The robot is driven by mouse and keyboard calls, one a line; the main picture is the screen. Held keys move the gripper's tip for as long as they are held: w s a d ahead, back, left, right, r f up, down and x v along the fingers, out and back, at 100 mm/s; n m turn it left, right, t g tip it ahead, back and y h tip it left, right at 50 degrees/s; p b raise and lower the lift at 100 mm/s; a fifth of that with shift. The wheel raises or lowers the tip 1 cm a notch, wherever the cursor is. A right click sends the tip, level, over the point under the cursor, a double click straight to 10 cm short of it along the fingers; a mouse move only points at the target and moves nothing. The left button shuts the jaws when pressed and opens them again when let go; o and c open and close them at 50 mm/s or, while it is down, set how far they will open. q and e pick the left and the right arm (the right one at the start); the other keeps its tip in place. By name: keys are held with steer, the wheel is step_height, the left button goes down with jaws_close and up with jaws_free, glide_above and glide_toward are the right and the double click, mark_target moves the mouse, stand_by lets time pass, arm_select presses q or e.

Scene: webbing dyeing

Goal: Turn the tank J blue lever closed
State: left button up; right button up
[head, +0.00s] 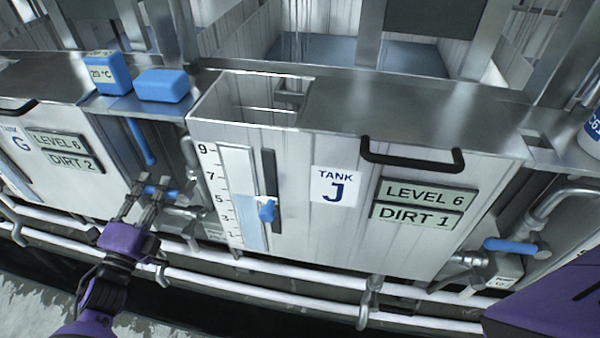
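Tank J (345,232) is the pale metal tank in the middle, with a "TANK J" label (336,186). A blue lever (170,193) lies roughly level on pipework in the gap left of tank J. My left gripper (150,186) is at this lever, its two fingers apart and overlapping the lever's left part; I cannot tell whether they touch it. Another blue lever (510,246) lies roughly level on the pipe right of tank J. The picture does not show for certain which lever belongs to tank J. My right gripper is not in view.
Tank G (62,178) stands left. Blue boxes (163,86) sit on the ledge above. White pipes (300,294) run along the front.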

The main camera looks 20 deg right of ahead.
arm_select(q)
steer(key=shift+o, duration=0.9)
steer(key=shift+s+a, duration=0.1)
steer(key=v, duration=1.1)
steer(key=shift+s+a, duration=0.25)
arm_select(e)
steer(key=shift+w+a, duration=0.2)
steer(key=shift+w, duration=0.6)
arm_select(q)
steer(key=shift+f, duration=0.1)
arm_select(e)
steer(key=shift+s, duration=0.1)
